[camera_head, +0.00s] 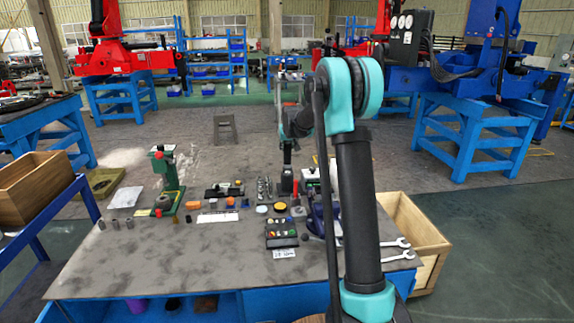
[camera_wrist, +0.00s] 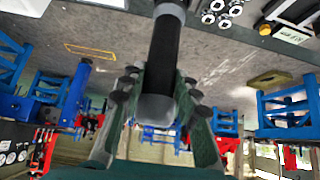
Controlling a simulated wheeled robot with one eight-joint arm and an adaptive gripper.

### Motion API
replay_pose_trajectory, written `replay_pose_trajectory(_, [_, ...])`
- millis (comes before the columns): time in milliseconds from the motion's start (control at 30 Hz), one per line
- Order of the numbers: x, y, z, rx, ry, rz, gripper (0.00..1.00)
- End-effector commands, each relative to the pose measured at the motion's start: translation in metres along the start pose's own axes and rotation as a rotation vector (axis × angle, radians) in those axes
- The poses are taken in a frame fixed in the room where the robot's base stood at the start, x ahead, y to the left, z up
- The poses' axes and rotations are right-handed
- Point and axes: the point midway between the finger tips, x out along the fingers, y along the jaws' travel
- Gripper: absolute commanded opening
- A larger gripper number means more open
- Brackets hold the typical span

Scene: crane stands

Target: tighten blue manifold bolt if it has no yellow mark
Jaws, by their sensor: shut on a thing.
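My gripper (camera_wrist: 155,95) is shut on a black cylindrical tool (camera_wrist: 167,45) with a grey band, which runs up out of the wrist view. In the head view my gripper (camera_head: 287,148) is over the far part of the bench, partly behind my arm, with a dark upright thing (camera_head: 287,180) below it. A black tray (camera_head: 281,232) with small coloured parts, blue among them, lies on the bench with a white label in front. I cannot tell whether it is the manifold. No blue bolt or yellow mark on one can be made out.
The grey bench (camera_head: 180,265) holds a green press-like stand (camera_head: 165,180), a dark blue device (camera_head: 322,218) partly behind my arm, and wrenches (camera_head: 398,256). A wooden crate (camera_head: 415,235) stands at the right. The bench's front left is mostly clear.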

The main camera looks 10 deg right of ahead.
Motion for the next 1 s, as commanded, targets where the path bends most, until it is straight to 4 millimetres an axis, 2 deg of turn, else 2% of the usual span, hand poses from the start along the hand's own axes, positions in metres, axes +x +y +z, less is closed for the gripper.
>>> replay_pose_trajectory(1000, [-0.031,0.000,-0.026,0.000,0.001,0.000,0.00])
